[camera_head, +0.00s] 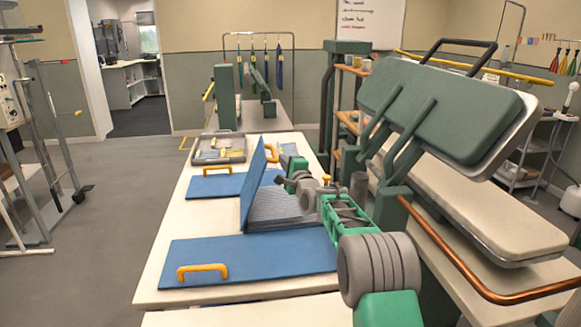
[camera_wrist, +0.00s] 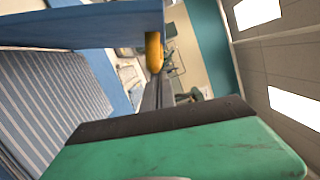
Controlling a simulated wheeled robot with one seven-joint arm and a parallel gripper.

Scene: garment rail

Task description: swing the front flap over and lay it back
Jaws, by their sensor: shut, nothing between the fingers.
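A blue folding board lies on the white table. One blue flap (camera_head: 253,185) stands nearly upright along the left side of a grey striped garment (camera_head: 287,207). Another blue flap (camera_head: 250,257) with a yellow handle (camera_head: 203,270) lies flat nearest me, and a third (camera_head: 213,186) lies flat farther back. I cannot tell which one is the front flap. My gripper (camera_head: 282,180) is shut and empty, just right of the upright flap and above the garment. In the wrist view a blue panel (camera_wrist: 75,25) with a yellow handle (camera_wrist: 154,52) crosses the top, with the striped garment (camera_wrist: 50,95) at left.
A grey tray (camera_head: 220,150) with small items sits at the table's far left. A large green padded press (camera_head: 440,105) stands close on the right, with a copper rail (camera_head: 470,285). A garment rail (camera_head: 259,35) stands behind.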

